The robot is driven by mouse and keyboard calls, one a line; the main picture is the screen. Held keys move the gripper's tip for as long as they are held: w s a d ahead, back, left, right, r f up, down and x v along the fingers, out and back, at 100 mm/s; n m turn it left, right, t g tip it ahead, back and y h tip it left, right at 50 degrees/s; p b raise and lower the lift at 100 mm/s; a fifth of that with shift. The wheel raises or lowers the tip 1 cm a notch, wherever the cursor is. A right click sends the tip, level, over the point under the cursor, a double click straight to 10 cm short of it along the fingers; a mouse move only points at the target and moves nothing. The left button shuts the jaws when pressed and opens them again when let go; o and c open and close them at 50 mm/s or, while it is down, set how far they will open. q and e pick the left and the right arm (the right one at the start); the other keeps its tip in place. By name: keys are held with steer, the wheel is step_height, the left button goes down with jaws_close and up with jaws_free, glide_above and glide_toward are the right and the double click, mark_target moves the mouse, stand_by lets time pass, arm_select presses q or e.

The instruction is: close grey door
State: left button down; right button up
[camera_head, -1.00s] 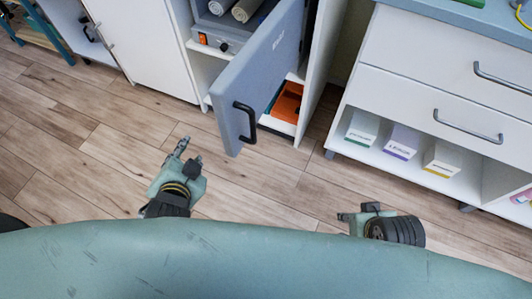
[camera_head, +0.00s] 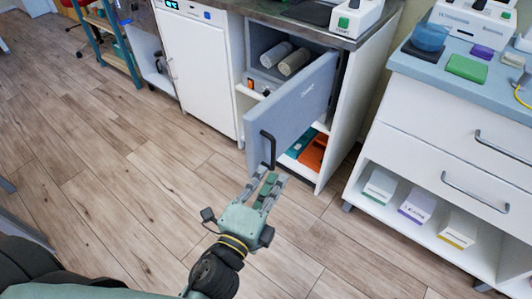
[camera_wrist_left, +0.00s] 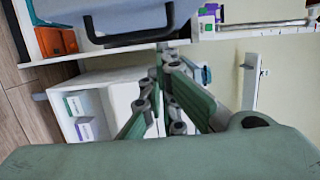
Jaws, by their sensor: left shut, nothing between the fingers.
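The grey door (camera_head: 292,112) stands open, swung out from a compartment in the white cabinet that holds two rolled towels (camera_head: 281,60). Its dark bar handle (camera_head: 268,150) is on the free edge, nearest me. My left gripper (camera_head: 268,178) is just below the handle in the head view, its fingers pointing up towards it. It is shut and empty. In the left wrist view the handle (camera_wrist_left: 130,38) and the door's lower part cross the top, beyond the fingertips (camera_wrist_left: 165,50). I cannot tell whether the fingers touch the door. My right gripper is not in view.
An orange bin (camera_head: 313,155) sits on the shelf under the compartment. A white drawer unit (camera_head: 440,150) with boxes on its lower shelf stands at the right. A closed white door (camera_head: 198,75) is left of the compartment. Wooden floor (camera_head: 120,170) is clear at the left.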

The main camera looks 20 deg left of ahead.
mark_target(272, 147)
arm_select(q)
steer(key=shift+w+a+p, duration=0.2)
steer(key=shift+w+a, duration=0.3)
steer(key=shift+w, duration=0.6)
steer(key=shift+w+a+p, duration=0.25)
steer(key=shift+w+a, duration=0.25)
steer(key=shift+w, duration=0.65)
steer(key=shift+w+a+p, duration=0.2)
steer(key=shift+w+a, duration=0.3)
steer(key=shift+w, duration=0.6)
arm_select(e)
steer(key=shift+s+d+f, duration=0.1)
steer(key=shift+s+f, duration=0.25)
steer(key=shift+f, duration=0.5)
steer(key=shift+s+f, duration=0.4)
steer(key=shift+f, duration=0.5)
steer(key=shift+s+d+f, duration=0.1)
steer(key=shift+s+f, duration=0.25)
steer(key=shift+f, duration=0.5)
